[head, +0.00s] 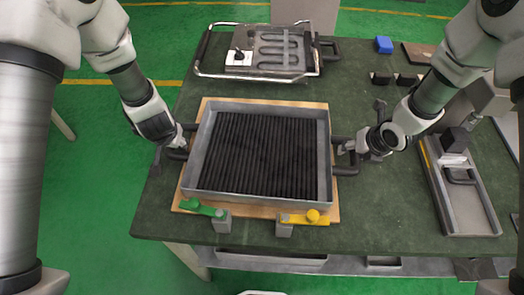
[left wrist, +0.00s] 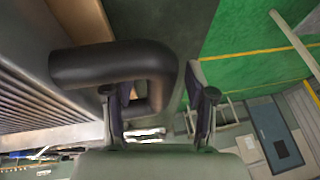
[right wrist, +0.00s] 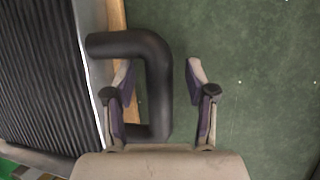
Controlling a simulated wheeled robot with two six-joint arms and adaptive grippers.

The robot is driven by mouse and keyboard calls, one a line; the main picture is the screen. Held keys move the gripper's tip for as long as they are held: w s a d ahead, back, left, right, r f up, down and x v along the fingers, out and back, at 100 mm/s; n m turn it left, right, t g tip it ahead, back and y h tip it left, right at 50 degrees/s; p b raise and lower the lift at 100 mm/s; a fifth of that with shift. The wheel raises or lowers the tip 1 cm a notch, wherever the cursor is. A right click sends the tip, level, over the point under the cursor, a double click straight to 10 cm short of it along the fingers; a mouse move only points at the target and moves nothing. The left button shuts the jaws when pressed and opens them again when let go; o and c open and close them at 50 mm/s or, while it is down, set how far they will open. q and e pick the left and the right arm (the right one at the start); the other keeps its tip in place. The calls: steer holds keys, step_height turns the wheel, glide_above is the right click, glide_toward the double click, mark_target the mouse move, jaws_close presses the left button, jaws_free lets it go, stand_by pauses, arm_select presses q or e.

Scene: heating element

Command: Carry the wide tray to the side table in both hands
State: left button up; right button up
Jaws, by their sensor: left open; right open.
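The wide tray (head: 322,150) is a grey metal tray with a dark ribbed floor, lying on a wooden board (head: 188,190) on the green-topped table. A black loop handle sticks out on each side. My left gripper (head: 180,143) is at the left handle (left wrist: 120,62), fingers open with the handle's outer bar between or just at them. My right gripper (head: 350,150) is at the right handle (right wrist: 156,85), fingers open on either side of its outer bar. Neither gripper is closed on a handle. The side table cannot be made out for certain.
A green clamp (head: 203,208) and a yellow clamp (head: 303,218) stand at the board's front edge. A heating element in a wire frame (head: 270,50) lies behind the tray. A narrow grey tray (head: 445,200), a blue block (head: 383,45) and small dark blocks lie at the right.

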arm_select(q)
jaws_close()
arm_select(e)
jaws_close()
